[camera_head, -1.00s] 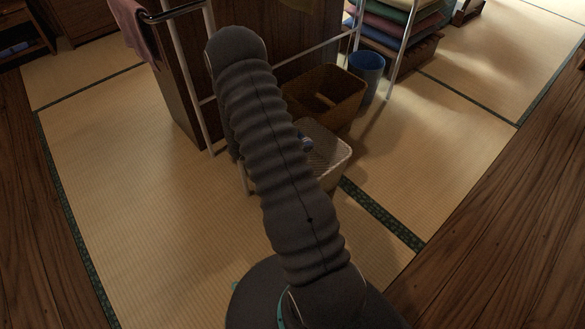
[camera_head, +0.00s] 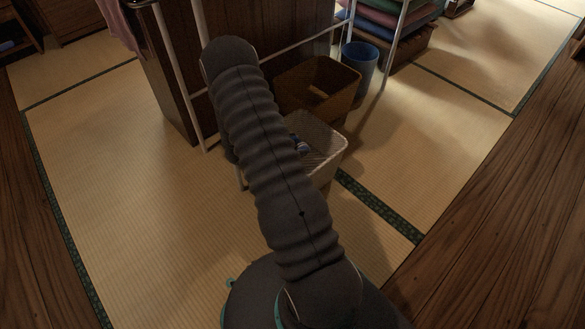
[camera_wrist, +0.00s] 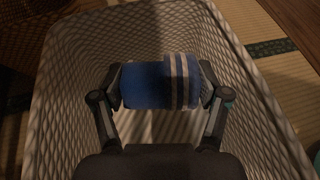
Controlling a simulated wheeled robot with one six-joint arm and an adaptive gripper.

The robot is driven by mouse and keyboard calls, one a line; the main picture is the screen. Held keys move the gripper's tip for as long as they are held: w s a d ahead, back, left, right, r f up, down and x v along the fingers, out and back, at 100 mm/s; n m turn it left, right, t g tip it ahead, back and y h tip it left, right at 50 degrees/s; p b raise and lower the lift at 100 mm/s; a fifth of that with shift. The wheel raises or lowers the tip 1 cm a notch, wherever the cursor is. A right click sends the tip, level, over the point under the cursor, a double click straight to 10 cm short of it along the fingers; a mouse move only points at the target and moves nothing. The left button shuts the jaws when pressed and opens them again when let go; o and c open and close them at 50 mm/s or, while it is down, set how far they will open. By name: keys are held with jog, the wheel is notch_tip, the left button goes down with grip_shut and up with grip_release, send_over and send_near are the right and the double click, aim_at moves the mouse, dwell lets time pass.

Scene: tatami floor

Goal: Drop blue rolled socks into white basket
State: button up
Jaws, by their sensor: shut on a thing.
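The blue rolled socks (camera_wrist: 150,84), with pale stripes at the right end, are held between the two fingers of my gripper (camera_wrist: 160,86) in the wrist view. The white basket (camera_wrist: 262,96) has lattice walls that surround the socks and fingers in that view. I cannot tell how far the socks are above its bottom. In the head view the white basket (camera_head: 330,150) stands on the tatami, partly hidden behind my arm. A small bit of the socks (camera_head: 301,146) shows at its left part. My gripper is hidden there by my arm.
A brown basket (camera_head: 335,92) stands just behind the white basket, and a blue bin (camera_head: 359,66) is behind it to the right. A rack with folded cloths (camera_head: 385,18) stands at the back. A wooden cabinet (camera_head: 172,80) is left of the arm. Tatami (camera_head: 450,140) is clear at right.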

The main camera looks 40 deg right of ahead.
jog(key=o, duration=0.9)
jog(key=shift+a, duration=0.1)
jog(key=v, duration=1.1)
jog(key=shift+a+r, duration=0.2)
jog(key=shift+a, duration=0.15)
jog(key=shift+f, duration=0.1)
